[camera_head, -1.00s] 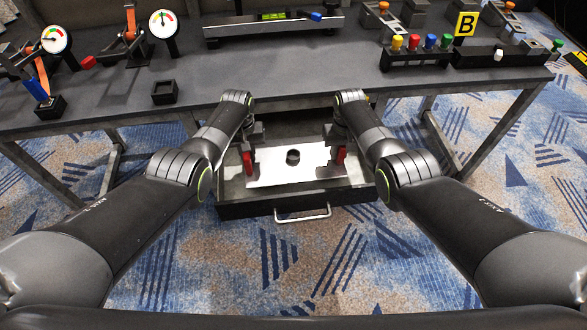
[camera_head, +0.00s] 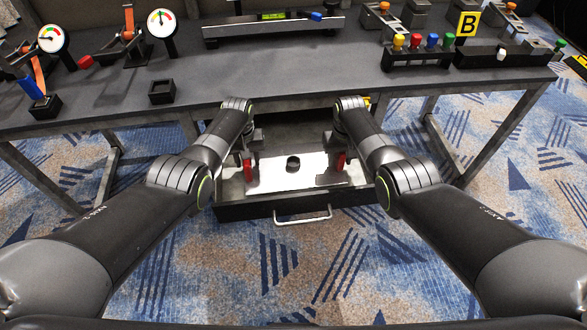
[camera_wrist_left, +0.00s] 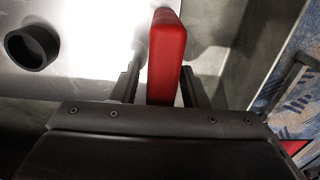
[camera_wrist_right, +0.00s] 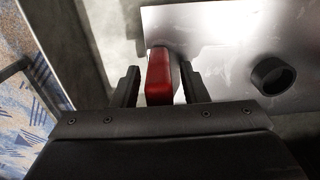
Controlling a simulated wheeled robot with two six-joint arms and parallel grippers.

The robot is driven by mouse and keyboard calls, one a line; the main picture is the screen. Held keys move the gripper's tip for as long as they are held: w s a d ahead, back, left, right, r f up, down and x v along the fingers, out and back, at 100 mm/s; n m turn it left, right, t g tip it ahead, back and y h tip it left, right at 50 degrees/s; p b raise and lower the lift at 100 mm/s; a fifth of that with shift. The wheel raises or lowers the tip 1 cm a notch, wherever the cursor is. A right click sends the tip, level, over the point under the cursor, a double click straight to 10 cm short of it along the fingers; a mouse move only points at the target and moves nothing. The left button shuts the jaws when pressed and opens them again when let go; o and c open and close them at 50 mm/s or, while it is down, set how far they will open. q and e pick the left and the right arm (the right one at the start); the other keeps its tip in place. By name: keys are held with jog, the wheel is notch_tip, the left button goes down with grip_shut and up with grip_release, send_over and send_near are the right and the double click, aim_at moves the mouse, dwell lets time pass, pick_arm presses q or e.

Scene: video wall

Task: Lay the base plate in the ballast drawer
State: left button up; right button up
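The base plate (camera_head: 290,175) is a flat silver sheet with a short black round ring (camera_head: 292,163) near its middle and a red grip at each end. It lies level inside the pulled-out ballast drawer (camera_head: 255,209), within its walls. My left gripper (camera_wrist_left: 160,85) straddles the left red grip (camera_wrist_left: 167,50), with a gap showing on one side. My right gripper (camera_wrist_right: 160,88) straddles the right red grip (camera_wrist_right: 160,75), with gaps beside it. Both look open. The plate's underside and its contact with the drawer floor are hidden.
The dark workbench (camera_head: 250,85) stands over the drawer's back. It carries gauges (camera_head: 161,23), a rail with a green level (camera_head: 273,16), and a block of coloured knobs (camera_head: 415,58). The drawer's bar handle (camera_head: 303,218) faces me. Patterned carpet around it is clear.

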pick_arm(q)
notch_tip(320, 180, up, 12)
jog(key=shift+f, duration=0.1)
pick_arm(e)
notch_tip(320, 180, up, 12)
dwell(1.3)
jog(key=shift+f, duration=0.1)
dwell(0.4)
